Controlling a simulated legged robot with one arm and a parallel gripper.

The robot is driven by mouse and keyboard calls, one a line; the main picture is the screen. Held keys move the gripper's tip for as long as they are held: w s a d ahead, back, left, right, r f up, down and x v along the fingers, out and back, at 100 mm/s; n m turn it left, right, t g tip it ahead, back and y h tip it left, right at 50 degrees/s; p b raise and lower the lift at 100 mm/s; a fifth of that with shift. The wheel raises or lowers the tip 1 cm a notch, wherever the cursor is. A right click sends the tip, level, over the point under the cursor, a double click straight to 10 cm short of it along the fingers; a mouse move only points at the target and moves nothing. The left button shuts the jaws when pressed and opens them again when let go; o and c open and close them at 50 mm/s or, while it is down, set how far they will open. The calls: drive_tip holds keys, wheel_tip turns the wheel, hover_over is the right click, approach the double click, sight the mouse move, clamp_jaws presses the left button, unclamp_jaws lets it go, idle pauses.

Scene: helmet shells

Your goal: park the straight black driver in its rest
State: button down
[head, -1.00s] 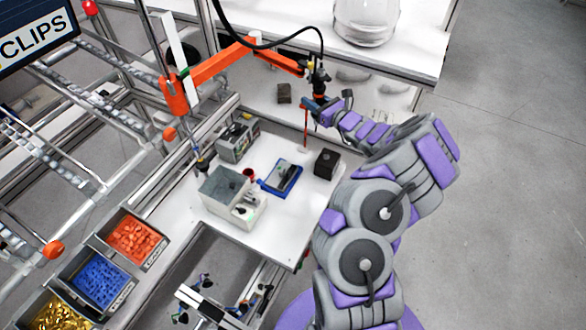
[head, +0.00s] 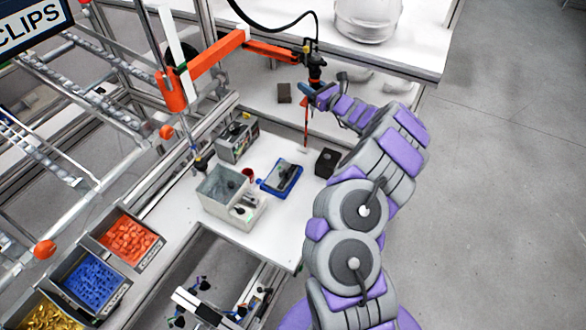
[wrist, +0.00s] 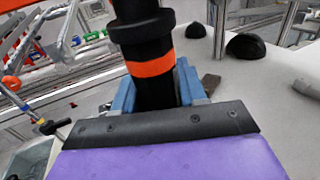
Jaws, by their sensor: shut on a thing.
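The straight black driver (head: 316,72) hangs upright at the end of an orange jointed arm (head: 215,70), with a thin red shaft (head: 306,122) below it. My gripper (head: 312,92) is shut on the driver's body. In the wrist view the black driver (wrist: 150,50) with an orange band stands between my blue jaws (wrist: 155,88). Its lower end is hidden there behind my gripper. A dark block (head: 326,162) stands at the right edge of the white table, and a smaller brown block (head: 284,92) lies farther back. I cannot tell which thing is the driver's rest.
The white table (head: 265,225) carries a grey bin (head: 218,186), a blue tray (head: 280,178), a red cup (head: 248,174) and a grey box (head: 238,140). A second tool (head: 200,164) hangs at left. Open floor lies right.

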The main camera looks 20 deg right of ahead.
drive_tip(key=shift+b, duration=0.45)
unclamp_jaws()
idle(0.5)
drive_tip(key=p+v, duration=0.2)
drive_tip(key=v, duration=0.9)
drive_tip(key=shift+p, duration=0.4)
idle(0.5)
